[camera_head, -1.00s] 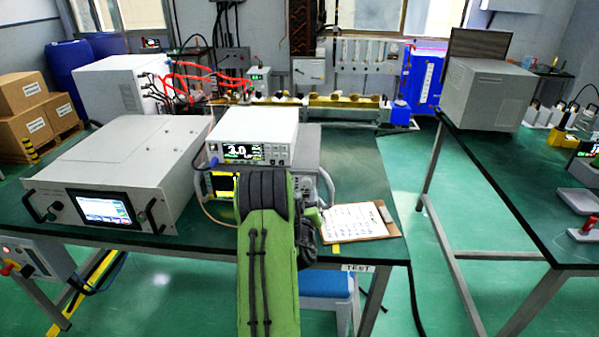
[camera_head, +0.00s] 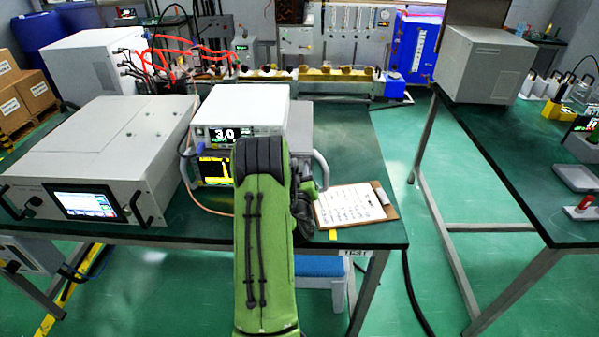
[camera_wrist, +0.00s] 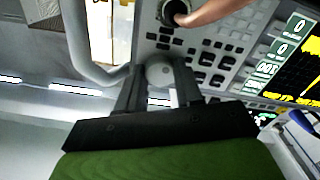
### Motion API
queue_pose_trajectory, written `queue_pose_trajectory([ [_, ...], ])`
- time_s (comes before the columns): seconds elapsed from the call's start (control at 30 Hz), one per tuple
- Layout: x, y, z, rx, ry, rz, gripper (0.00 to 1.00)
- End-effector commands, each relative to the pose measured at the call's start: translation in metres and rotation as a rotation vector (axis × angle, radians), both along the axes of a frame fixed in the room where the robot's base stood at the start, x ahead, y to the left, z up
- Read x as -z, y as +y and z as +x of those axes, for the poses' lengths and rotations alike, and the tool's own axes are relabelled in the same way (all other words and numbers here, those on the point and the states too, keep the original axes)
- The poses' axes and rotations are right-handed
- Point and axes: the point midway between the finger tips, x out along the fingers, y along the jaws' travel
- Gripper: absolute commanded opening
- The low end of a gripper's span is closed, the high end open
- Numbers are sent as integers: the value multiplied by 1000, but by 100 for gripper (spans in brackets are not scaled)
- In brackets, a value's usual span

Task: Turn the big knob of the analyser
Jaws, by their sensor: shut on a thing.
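The analyser (camera_head: 217,168) is a grey unit with a yellow and black screen, under a white instrument, on the green-topped table. My green arm hides most of its front in the head view. In the wrist view its panel (camera_wrist: 228,62) shows tilted, with rows of buttons and the screen at right. The big knob (camera_wrist: 159,74) is pale and round, between my fingertips. My gripper (camera_wrist: 158,80) is shut on it, one dark finger on each side. My fingertips are hidden in the head view.
A cable plug (camera_wrist: 178,14) sits in the panel close to the knob. A grey handle (camera_wrist: 85,50) curves beside the panel. The white instrument (camera_head: 240,108) stands on top. A large grey box (camera_head: 110,150) stands left, and a clipboard (camera_head: 352,203) lies right.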

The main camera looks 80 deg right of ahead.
Motion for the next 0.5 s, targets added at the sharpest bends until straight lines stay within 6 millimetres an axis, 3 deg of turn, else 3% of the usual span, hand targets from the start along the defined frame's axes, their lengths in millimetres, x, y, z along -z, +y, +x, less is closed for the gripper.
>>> queue_pose_trajectory([
  [0.3,1,0,1,-2,306,-70,5],
  [0.5,0,0,0,-1,331,-76,5],
])
